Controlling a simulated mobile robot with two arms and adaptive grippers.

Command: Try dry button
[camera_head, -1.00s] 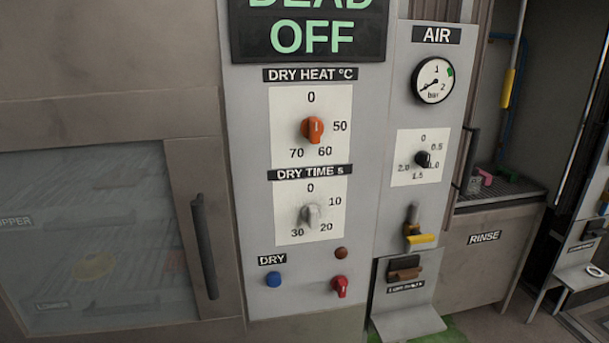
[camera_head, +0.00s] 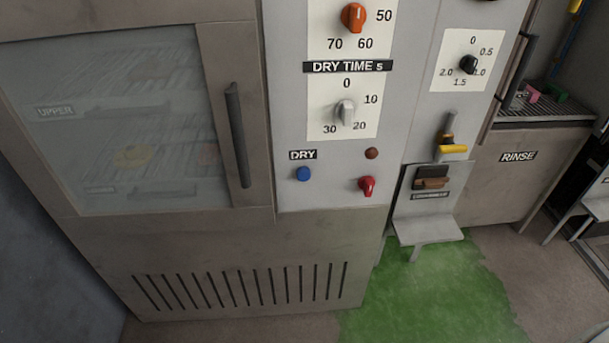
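The blue button (camera_head: 303,174) sits under the DRY label (camera_head: 303,155) on the grey control panel (camera_head: 300,120). To its right are a red knob (camera_head: 367,186) and a small dark brown-red round lamp or button (camera_head: 371,153). Above them is the grey DRY TIME dial (camera_head: 346,112). The orange DRY HEAT knob (camera_head: 354,17) is at the top of the view, its dial partly cut off. Neither of my grippers is in view.
A cabinet with a glass door (camera_head: 115,115) and dark vertical handle (camera_head: 237,135) stands left of the panel. A yellow-handled lever (camera_head: 452,149) and a small shelf (camera_head: 428,230) are at right. Green floor (camera_head: 430,290) lies below.

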